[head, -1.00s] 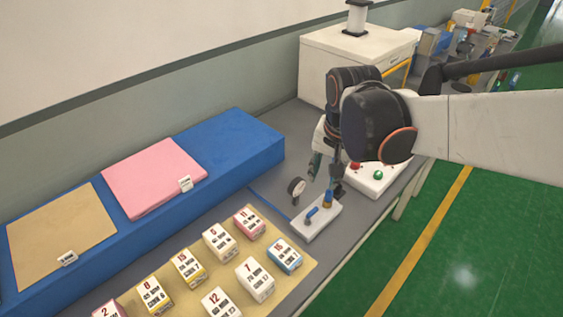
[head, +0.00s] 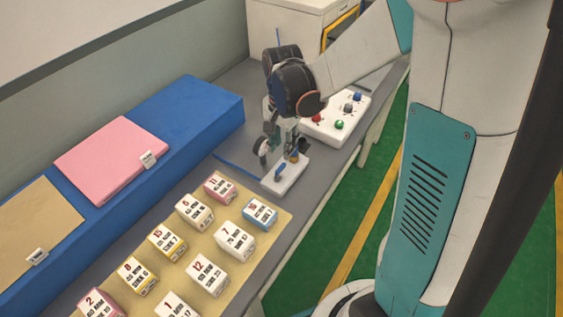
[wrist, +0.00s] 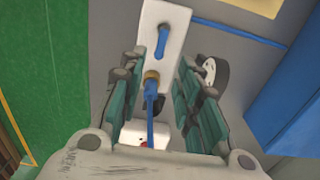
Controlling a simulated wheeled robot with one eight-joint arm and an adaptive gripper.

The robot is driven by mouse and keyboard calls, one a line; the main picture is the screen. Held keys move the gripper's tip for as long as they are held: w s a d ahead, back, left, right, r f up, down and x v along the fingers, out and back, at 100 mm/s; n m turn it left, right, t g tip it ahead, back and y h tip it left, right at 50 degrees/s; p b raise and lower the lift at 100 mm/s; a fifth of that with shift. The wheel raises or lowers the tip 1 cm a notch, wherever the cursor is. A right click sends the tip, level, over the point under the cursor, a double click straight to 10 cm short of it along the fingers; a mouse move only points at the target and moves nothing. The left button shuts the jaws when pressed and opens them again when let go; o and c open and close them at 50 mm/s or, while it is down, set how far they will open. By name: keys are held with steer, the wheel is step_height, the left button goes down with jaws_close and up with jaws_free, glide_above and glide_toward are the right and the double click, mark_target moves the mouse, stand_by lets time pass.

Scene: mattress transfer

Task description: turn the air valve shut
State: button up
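The air valve unit is a white plate (head: 286,178) near the bench's front edge, with a short blue handle (wrist: 162,42) and a brass fitting (wrist: 151,77). A longer blue strip (wrist: 150,98) runs from the fitting between my fingers; I cannot tell whether it is a lever or a hose. My gripper (head: 279,148) points down over the plate's far end. In the wrist view my gripper (wrist: 158,80) is open, with green fingers apart on both sides of the fitting. Contact with it cannot be told. The short blue handle lies beyond the fingertips.
A round gauge (head: 262,150) stands close beside my gripper. A white control box (head: 330,128) with coloured knobs is just behind it. Several numbered blocks sit on a tan mat (head: 268,222) in front. A blue mattress (head: 195,115) lies to the left.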

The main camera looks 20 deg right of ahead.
mark_target(282, 165)
step_height(282, 165, down, 8)
steer(key=shift+r+b, duration=0.1)
steer(key=shift+b, duration=0.9)
jaws_close()
